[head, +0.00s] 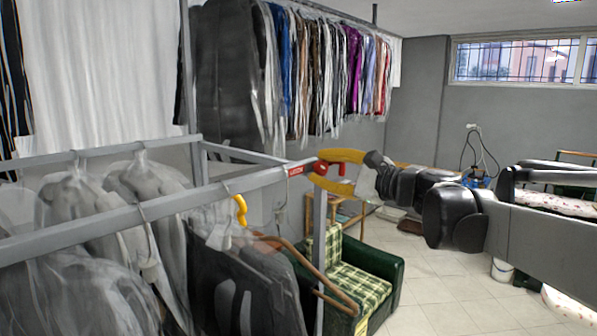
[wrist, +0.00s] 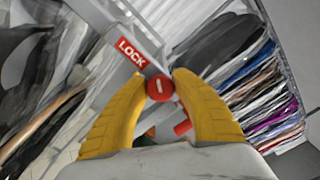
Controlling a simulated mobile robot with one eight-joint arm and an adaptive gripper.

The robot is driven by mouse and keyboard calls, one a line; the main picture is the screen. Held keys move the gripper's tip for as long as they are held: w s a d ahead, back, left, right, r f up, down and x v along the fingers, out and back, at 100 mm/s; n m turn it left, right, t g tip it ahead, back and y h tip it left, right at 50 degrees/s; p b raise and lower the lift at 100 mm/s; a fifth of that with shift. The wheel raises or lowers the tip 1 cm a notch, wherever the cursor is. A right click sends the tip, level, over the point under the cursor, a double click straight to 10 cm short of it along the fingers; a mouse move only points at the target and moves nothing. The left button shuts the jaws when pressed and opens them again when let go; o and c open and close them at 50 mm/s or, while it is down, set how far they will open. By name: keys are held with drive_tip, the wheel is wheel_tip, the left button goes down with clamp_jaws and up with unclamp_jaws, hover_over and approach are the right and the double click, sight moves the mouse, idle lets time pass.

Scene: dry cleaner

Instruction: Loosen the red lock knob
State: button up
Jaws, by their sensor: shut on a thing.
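The red lock knob (head: 321,168) sits at the corner of the grey metal clothes rack, beside a red label that reads LOCK (wrist: 132,52). In the wrist view the round knob (wrist: 160,88) has a white bar across its face. My gripper (wrist: 160,86) has two yellow fingers, one on each side of the knob, and is shut on it. In the head view my gripper (head: 322,168) reaches in from the right with its fingertips at the knob. A second red part (wrist: 182,127) shows between the fingers, below the knob.
The rack's grey rails (head: 160,204) run to the left, with plastic-covered garments (head: 150,190) hanging from them. A green armchair with a plaid seat (head: 355,275) stands below my gripper. A long row of clothes (head: 330,75) hangs behind. Tiled floor (head: 425,275) lies open right of the chair.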

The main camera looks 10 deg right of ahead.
drive_tip(key=n+b, duration=0.1)
drive_tip(key=n, duration=0.5)
drive_tip(key=shift+f, duration=0.1)
drive_tip(key=shift+n, duration=0.3)
idle(0.3)
drive_tip(key=o, duration=1.2)
drive_tip(key=v, duration=1.2)
